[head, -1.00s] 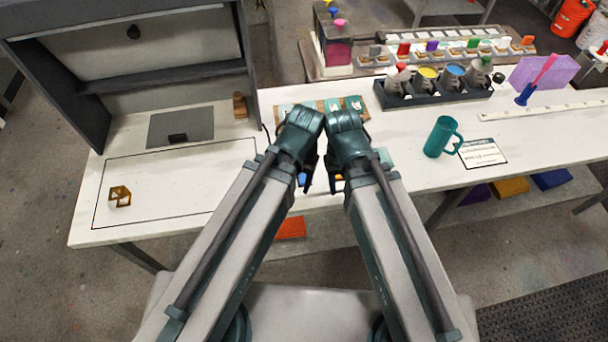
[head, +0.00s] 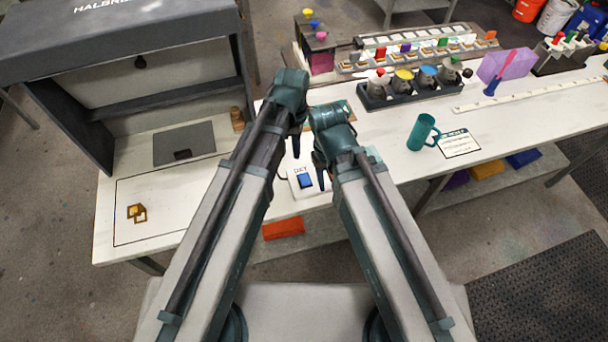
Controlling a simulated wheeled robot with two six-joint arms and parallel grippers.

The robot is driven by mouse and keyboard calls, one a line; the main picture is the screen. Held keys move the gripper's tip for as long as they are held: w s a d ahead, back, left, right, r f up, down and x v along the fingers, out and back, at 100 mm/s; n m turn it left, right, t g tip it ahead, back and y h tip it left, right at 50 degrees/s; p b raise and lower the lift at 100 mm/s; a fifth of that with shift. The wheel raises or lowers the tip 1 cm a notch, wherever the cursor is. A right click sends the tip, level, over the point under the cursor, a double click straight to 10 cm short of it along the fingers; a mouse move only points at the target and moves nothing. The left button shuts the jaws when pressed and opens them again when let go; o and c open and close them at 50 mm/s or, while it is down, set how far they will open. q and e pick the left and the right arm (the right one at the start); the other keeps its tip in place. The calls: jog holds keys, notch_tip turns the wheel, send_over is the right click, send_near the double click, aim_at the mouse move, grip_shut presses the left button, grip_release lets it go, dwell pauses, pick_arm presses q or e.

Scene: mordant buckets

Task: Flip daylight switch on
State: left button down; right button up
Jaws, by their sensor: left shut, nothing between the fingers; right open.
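A white switch box (head: 297,189) with a blue rocker (head: 305,181) and a small dark label that seems to read "DAY" lies near the table's front edge. Whether the rocker is on or off I cannot tell. My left gripper (head: 296,147) is shut and empty, its dark fingers pointing down above and behind the box, apart from the rocker in the picture. My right gripper (head: 321,176) is open and empty, just to the right of the rocker. Its wrist and arm hide the table to the box's right.
A grey booth (head: 50,110) stands at the left, with amber pieces (head: 137,213) on the table before it. A teal mug (head: 422,132), a card (head: 459,144) and a dark rack of cups (head: 372,100) stand to the right. The table's front edge is close to the box.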

aim_at(306, 183)
pick_arm(q)
jog(key=shift+w+d+r+n+p, duration=0.15)
jog(key=shift+d+n, duration=0.2)
jog(key=shift+n, duration=0.5)
jog(key=shift+w+d+r+n+p, duration=0.1)
jog(key=shift+d+r+n, duration=0.2)
jog(key=shift+n, duration=0.5)
jog(key=shift+w+d+r+n+p, duration=0.1)
jog(key=shift+d+n, duration=0.3)
jog(key=shift+n, duration=0.45)
jog(key=shift+f, duration=0.15)
jog(key=f+b, duration=0.4)
jog(key=s+f+b, duration=0.1)
jog(key=f+b, duration=0.8)
jog(key=shift+s+d+f+b, duration=0.25)
jog(key=shift+s+b, duration=0.05)
jog(key=shift+b, duration=0.1)
jog(key=shift+f, duration=0.1)
